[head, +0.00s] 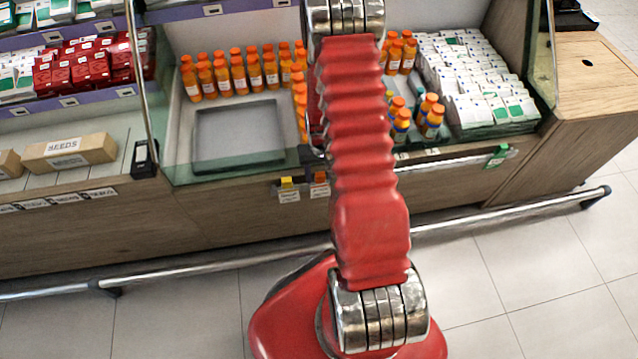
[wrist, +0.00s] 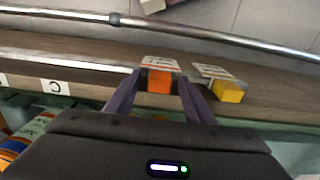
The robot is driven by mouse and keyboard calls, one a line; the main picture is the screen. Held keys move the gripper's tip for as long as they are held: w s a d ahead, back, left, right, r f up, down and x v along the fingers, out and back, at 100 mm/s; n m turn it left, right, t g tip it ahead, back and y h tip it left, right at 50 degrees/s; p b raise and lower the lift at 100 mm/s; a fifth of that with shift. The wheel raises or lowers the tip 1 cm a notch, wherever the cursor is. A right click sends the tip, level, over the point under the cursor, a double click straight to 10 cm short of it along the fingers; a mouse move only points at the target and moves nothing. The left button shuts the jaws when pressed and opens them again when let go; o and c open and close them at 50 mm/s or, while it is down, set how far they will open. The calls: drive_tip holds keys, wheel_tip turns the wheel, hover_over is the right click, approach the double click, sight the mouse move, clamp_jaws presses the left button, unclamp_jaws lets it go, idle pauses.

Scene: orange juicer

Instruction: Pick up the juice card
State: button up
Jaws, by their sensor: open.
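A small white card with an orange clip (head: 320,185) hangs on the front edge of the display case, partly beside my red arm in the head view. Its text is too small to read. In the wrist view the orange-clipped card (wrist: 160,82) lies between the tips of my gripper (wrist: 157,78). The gripper's two dark purple fingers are apart, one on each side of the orange clip; I cannot tell whether they touch it.
A yellow-clipped card (head: 289,190) hangs close beside it, and a green-clipped card (head: 497,156) hangs farther right. Orange juice bottles (head: 221,75) and white cartons (head: 470,75) fill the case. A metal rail (head: 200,264) runs low along the front.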

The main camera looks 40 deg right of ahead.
drive_tip(key=shift+c, duration=0.5)
drive_tip(key=c, duration=1)
wheel_tip(320, 180, up, 18)
idle(0.6)
